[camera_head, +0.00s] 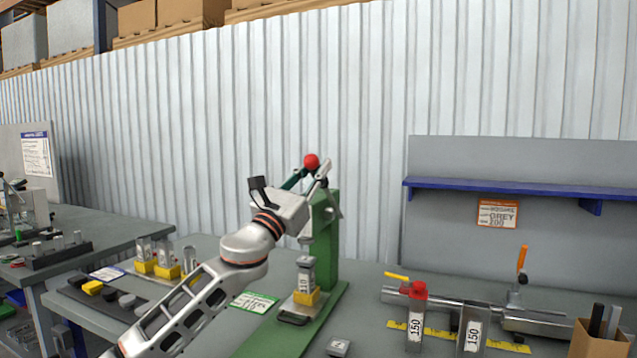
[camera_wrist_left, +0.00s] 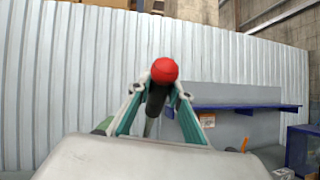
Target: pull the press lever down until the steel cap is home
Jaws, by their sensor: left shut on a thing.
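The green press (camera_head: 325,245) stands upright on the table. Its lever, a dark bar with a red ball knob (camera_head: 311,161), points up; the knob also shows in the left wrist view (camera_wrist_left: 164,70). My left gripper (camera_head: 318,174) is shut on the lever (camera_wrist_left: 155,100) just below the knob, one finger on each side. Under the press head, a steel part labelled 10 (camera_head: 303,283) stands in a yellow holder (camera_head: 306,298). A grey steel piece (camera_head: 305,262), apparently the cap, is on top of it; I cannot tell how deep it sits. My right gripper is not in view.
Left of the press, a tray (camera_head: 118,306) and parts in yellow holders (camera_head: 165,272) stand near my left arm. Right are a clamp bar (camera_head: 450,303), blocks labelled 150 (camera_head: 416,325) and a cardboard box (camera_head: 598,340). A blue shelf (camera_head: 520,188) hangs behind.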

